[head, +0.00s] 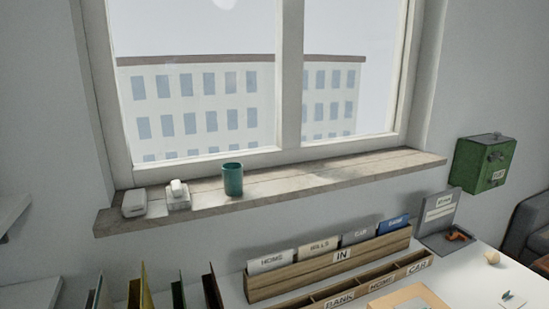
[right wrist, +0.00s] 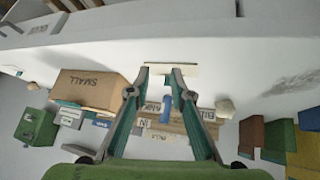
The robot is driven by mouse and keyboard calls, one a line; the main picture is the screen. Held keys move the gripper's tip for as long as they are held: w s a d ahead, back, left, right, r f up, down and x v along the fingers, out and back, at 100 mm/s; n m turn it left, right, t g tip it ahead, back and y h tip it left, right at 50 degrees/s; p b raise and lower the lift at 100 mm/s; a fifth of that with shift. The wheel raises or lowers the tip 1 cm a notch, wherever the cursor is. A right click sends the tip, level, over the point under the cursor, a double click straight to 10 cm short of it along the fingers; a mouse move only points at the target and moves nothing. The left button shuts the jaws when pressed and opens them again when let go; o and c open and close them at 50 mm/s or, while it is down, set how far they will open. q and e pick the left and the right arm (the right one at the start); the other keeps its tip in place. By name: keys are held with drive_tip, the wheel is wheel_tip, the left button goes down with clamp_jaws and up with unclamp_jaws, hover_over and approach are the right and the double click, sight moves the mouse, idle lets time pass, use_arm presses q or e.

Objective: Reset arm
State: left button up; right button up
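Neither gripper shows in the head view. In the right wrist view my right gripper (right wrist: 164,73) hangs over the white desk (right wrist: 235,60), its two fingers apart at the tips. A pale flat piece (right wrist: 187,69) shows around the fingertips; it looks to be beyond them, though contact is hard to judge. My left gripper is in neither view.
The wooden organizer (head: 330,273) holds labelled cards. A cardboard box marked SMALL (right wrist: 92,90) stands near my right gripper. Upright folders (head: 178,295) stand at the desk's left. A teal cup (head: 233,180) stands on the windowsill; a green box (head: 483,163) hangs on the wall.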

drive_tip(key=s+a+f+g+y, duration=0.1)
drive_tip(key=s+f+g, duration=0.35)
drive_tip(key=s, duration=0.65)
drive_tip(key=s+f+g, duration=0.1)
drive_tip(key=s+f, duration=0.1)
drive_tip(key=f, duration=1.3)
drive_tip(key=s+f, duration=0.2)
drive_tip(key=f, duration=1.3)
drive_tip(key=s+d+f+n+g, duration=0.1)
drive_tip(key=s+d+f, duration=0.1)
drive_tip(key=s+f, duration=1)
drive_tip(key=s, duration=0.2)
drive_tip(key=shift+s+d, duration=0.35)
